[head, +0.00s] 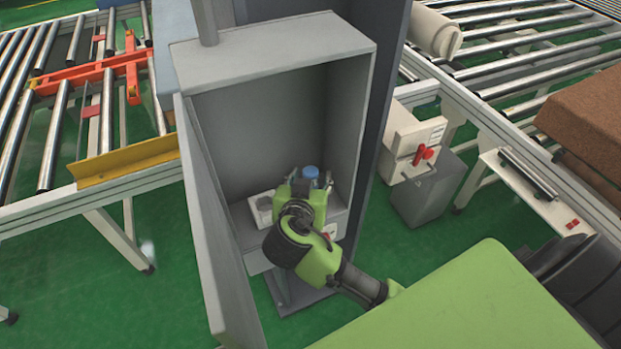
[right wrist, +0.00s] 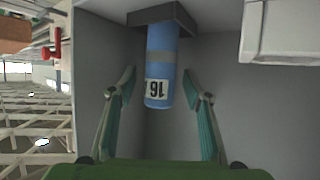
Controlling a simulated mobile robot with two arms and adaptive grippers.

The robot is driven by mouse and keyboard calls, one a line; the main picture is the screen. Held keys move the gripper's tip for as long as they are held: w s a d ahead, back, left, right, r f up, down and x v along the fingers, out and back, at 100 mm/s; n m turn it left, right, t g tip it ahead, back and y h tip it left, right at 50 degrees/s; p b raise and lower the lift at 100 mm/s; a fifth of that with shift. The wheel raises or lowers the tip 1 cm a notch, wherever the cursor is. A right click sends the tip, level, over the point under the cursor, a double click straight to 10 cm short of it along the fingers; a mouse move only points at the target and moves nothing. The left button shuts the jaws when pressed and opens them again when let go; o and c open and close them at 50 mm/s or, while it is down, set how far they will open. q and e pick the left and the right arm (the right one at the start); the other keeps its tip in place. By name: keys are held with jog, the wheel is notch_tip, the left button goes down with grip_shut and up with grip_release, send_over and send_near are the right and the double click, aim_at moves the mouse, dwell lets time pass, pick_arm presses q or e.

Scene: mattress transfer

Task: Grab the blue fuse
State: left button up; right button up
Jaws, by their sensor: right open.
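The blue fuse (head: 311,172) is inside the open grey cabinet (head: 268,43); only its top shows in the head view. In the right wrist view the blue fuse (right wrist: 160,70) is a cylinder with a grey band and a white label reading 16 upside down. One end sits in a dark square socket (right wrist: 161,17). My right gripper (head: 310,182) is open inside the cabinet. Its fingertips (right wrist: 158,80) are on both sides of the fuse, with gaps visible on each side. My left gripper is not in view.
The cabinet door (head: 208,220) stands open at the left of my right arm. A white box (head: 262,207) sits beside the fuse. A box with a red handle (head: 424,154) stands right of the cabinet. Roller conveyors (head: 70,90) lie on both sides; green floor is between.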

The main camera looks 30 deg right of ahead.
jog(key=shift+w+d, duration=0.1)
grip_shut()
jog(key=shift+r, duration=0.1)
